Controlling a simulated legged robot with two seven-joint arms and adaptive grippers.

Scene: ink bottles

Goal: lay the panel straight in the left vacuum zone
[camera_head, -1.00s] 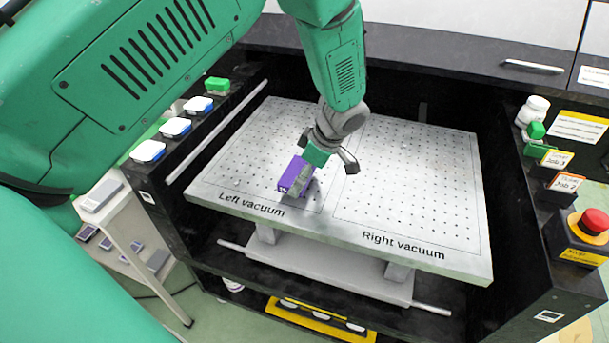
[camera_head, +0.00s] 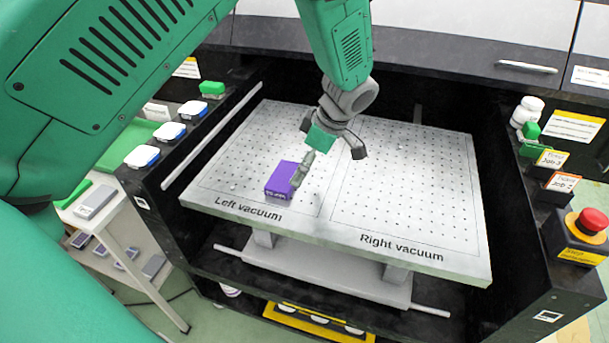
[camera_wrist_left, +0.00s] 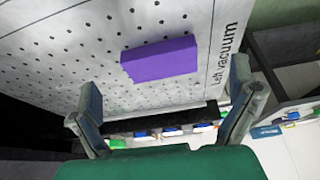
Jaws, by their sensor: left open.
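The purple panel (camera_head: 281,179) lies in the left vacuum zone (camera_head: 225,185), near its front edge and just behind the "Left vacuum" print. It looks flat on the perforated plate. Its sides look roughly in line with the zone, though a small twist cannot be ruled out. It also shows in the left wrist view (camera_wrist_left: 160,60), beyond the fingertips. My left gripper (camera_wrist_left: 166,88) is open and empty, with its fingers spread wide. In the head view one finger overlaps the panel's right end; contact cannot be told. My right gripper is not in view.
The right vacuum zone (camera_head: 405,190) is bare. A dark rail with white-and-blue items (camera_head: 170,131) runs along the left. A white bottle (camera_head: 527,112) and a red emergency button (camera_head: 593,221) stand at the right. A dark wall rises behind the plate.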

